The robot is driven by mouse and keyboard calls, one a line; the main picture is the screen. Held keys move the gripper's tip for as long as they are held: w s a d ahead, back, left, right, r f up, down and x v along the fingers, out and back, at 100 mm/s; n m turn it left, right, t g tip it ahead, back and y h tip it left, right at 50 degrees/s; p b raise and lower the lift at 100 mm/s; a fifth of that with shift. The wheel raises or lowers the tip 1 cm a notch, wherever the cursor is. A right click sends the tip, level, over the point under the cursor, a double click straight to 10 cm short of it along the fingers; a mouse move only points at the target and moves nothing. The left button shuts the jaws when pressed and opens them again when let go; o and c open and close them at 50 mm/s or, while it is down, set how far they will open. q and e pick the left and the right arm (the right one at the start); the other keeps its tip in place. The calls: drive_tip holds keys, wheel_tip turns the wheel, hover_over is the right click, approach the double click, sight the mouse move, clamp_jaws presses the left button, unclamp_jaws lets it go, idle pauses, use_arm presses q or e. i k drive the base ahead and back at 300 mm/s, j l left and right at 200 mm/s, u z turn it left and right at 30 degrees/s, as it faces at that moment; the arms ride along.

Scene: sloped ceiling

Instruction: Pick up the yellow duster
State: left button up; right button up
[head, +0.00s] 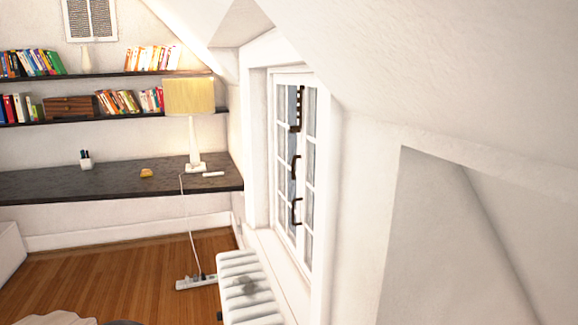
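A small yellow item (146,173), which looks like the yellow duster, lies on the dark desk (60,185) against the far wall. It is too small to make out its exact shape. Neither of my grippers shows in the head view.
A yellow-shaded lamp (188,97), a white item (213,174) and a pen holder (86,160) stand on the desk. A power strip (196,282) lies on the wooden floor (120,275). A white radiator (245,272) stands below the window (295,165). Sloped walls fill the right.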

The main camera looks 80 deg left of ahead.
sight(146, 172)
drive_tip(key=u, duration=3.7)
drive_tip(key=i+j+u, duration=0.1)
drive_tip(key=j, duration=0.25)
drive_tip(key=i+j+u, duration=0.1)
drive_tip(key=j, duration=0.25)
drive_tip(key=i+j+u, duration=0.2)
drive_tip(key=i+j, duration=0.3)
drive_tip(key=i+j+u, duration=0.2)
drive_tip(key=i+j, duration=0.25)
drive_tip(key=i, duration=0.25)
drive_tip(key=i+z, duration=0.45)
drive_tip(key=i, duration=0.3)
drive_tip(key=i+j+z, duration=0.15)
drive_tip(key=i+z, duration=0.3)
drive_tip(key=i, duration=0.3)
drive_tip(key=i+z, duration=0.2)
drive_tip(key=i, duration=0.3)
drive_tip(key=i+z, duration=0.2)
drive_tip(key=i, duration=0.3)
drive_tip(key=i+j+z, duration=0.2)
drive_tip(key=i, duration=0.3)
drive_tip(key=i+z, duration=0.2)
drive_tip(key=i, duration=0.3)
